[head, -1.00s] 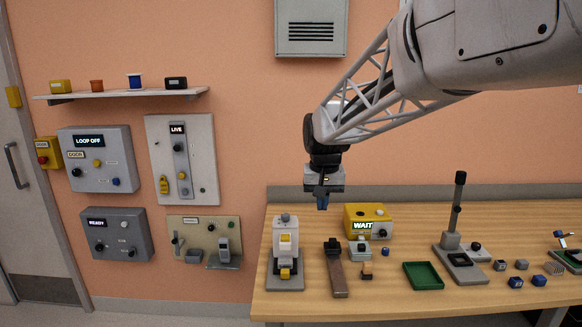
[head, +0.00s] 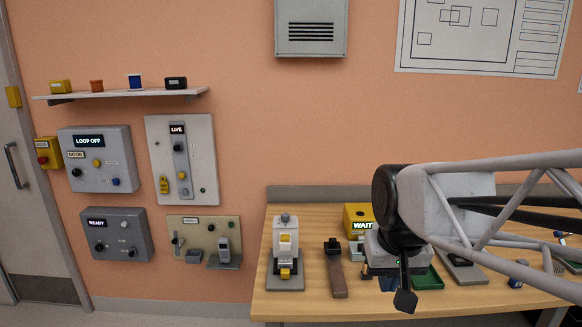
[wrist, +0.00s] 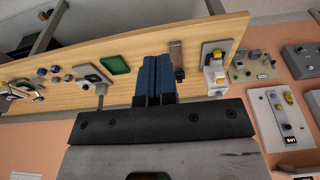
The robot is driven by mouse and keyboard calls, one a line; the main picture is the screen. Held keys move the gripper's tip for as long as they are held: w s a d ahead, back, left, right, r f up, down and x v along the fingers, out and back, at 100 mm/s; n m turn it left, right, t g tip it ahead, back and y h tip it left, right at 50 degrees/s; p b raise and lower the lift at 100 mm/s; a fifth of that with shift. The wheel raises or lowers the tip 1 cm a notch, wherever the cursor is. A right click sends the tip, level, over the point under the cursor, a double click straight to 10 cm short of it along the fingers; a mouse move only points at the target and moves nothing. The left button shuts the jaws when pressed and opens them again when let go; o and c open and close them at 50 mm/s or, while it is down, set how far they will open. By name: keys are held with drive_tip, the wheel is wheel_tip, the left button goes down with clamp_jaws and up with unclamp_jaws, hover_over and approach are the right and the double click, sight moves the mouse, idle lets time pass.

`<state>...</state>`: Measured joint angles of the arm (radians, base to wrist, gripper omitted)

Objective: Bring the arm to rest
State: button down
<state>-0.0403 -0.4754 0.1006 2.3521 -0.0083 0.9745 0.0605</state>
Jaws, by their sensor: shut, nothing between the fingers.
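My gripper (wrist: 156,62) shows in the wrist view as two dark blue fingers held together, with nothing between them. Beyond the fingers lie the wooden bench (wrist: 145,50) and the things on it. In the head view my arm reaches in from the right, low over the bench (head: 310,225), and its wrist hangs above the bench's middle. The gripper body is partly hidden there by the arm, and the fingertips are hard to make out. I cannot tell from this view how far they are above the bench top.
On the bench, the yellow WAIT box (head: 357,212) is partly covered by my arm. A green tray (head: 430,279) lies beside the wrist. A grey-white device (head: 286,240) and a brown strip (head: 337,272) stand to the left. Wall panels (head: 98,160) are farther left, clear of the arm.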

drive_tip(key=s+d+f, duration=0.2)
drive_tip(key=s+f, duration=0.2)
drive_tip(key=s, duration=0.5)
drive_tip(key=shift+s, duration=0.4)
drive_tip(key=shift+f, duration=0.1)
idle(1.5)
